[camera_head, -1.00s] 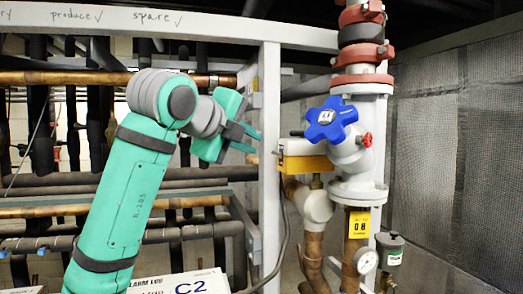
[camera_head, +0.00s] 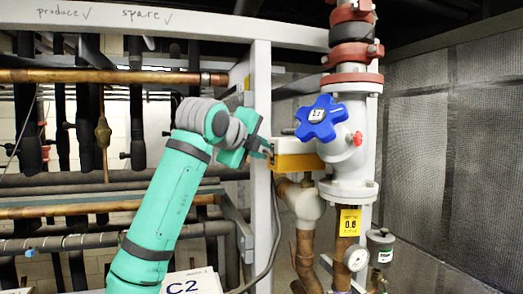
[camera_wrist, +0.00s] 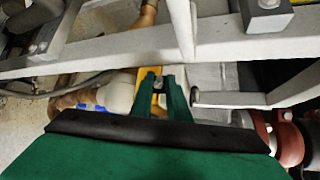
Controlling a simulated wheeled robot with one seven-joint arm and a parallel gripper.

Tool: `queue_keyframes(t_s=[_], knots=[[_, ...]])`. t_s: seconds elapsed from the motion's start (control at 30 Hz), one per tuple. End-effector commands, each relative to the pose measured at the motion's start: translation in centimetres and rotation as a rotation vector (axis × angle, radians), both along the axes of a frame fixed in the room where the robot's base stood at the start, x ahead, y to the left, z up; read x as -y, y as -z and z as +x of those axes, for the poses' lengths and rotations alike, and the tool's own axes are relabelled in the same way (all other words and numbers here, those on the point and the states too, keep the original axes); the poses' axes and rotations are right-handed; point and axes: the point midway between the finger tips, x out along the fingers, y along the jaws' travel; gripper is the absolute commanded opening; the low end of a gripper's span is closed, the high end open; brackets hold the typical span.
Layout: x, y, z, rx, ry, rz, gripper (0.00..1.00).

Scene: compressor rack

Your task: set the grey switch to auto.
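A valve actuator box (camera_head: 297,162), yellow below with a pale top, sits on the white pipework right of a white post. A small dark knob (camera_wrist: 159,84), which may be the grey switch, shows at the box's near end in the wrist view; its setting and any labels cannot be read. My gripper (camera_head: 268,148) is at the left end of the box. In the wrist view, the green fingertips (camera_wrist: 161,76) stand either side of the knob with a narrow gap between them. I cannot tell whether they touch it.
A blue star-shaped handwheel (camera_head: 322,118) is just right of the box. In the wrist view, a pale bar (camera_wrist: 250,98) with a dark end lies just right of the fingers. A gauge (camera_head: 356,258) hangs lower right.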

Motion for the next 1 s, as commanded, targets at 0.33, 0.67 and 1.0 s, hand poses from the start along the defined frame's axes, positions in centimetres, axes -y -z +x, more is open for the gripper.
queue_keyframes(t_s=[0.33,0.67,1.0], knots=[[-0.7,0.0,-0.1,0.001,-0.006,-0.001,0.0],[-0.7,0.0,-0.1,0.011,-0.007,-0.029,0.0],[-1.2,0.4,-0.1,0.032,-0.011,-0.096,0.0]])
